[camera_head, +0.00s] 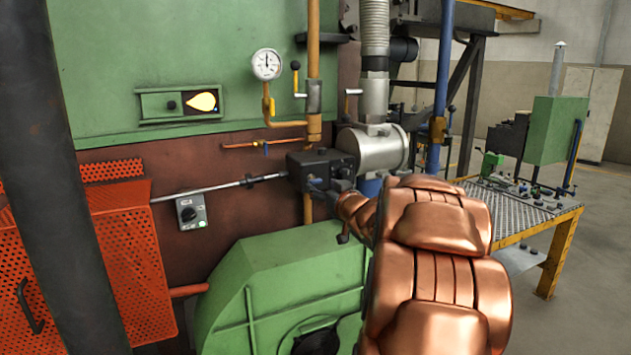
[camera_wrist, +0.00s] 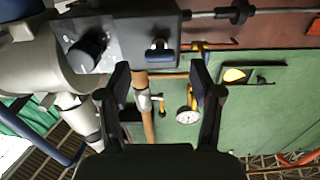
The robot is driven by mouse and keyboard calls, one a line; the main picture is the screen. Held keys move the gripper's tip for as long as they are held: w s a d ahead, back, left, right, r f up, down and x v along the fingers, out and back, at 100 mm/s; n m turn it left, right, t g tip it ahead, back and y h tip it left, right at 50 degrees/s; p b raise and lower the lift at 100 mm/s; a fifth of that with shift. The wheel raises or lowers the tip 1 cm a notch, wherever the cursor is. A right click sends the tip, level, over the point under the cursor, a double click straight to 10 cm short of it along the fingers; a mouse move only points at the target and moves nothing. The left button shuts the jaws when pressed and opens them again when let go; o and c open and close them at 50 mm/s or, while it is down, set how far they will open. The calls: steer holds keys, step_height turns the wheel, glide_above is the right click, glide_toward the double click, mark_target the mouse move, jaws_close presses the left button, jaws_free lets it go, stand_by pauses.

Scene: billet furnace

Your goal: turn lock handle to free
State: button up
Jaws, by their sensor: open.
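A black control box (camera_head: 308,163) is mounted at the end of a metal rod on the furnace wall. It also fills the top of the wrist view (camera_wrist: 125,30). A small blue handle (camera_wrist: 160,55) sits on its face, and seems to be the lock handle; a bit of blue also shows in the head view (camera_head: 317,184). My gripper (camera_wrist: 158,70) is open and empty in the wrist view. Its fingertips lie on either side of the handle, with clear gaps; contact is not visible. In the head view, my copper arm hides most of the gripper.
A black round knob (camera_wrist: 87,53) is on the same box. A pressure gauge (camera_head: 266,64) and an orange pipe (camera_head: 313,60) are close by. A green housing (camera_head: 285,280) stands below. A grated workbench (camera_head: 520,215) is at right.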

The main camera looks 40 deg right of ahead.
mark_target(317, 183)
steer(key=shift+p+x, duration=0.6)
steer(key=shift+x, duration=2)
steer(key=c, duration=1.2)
steer(key=shift+o, duration=0.2)
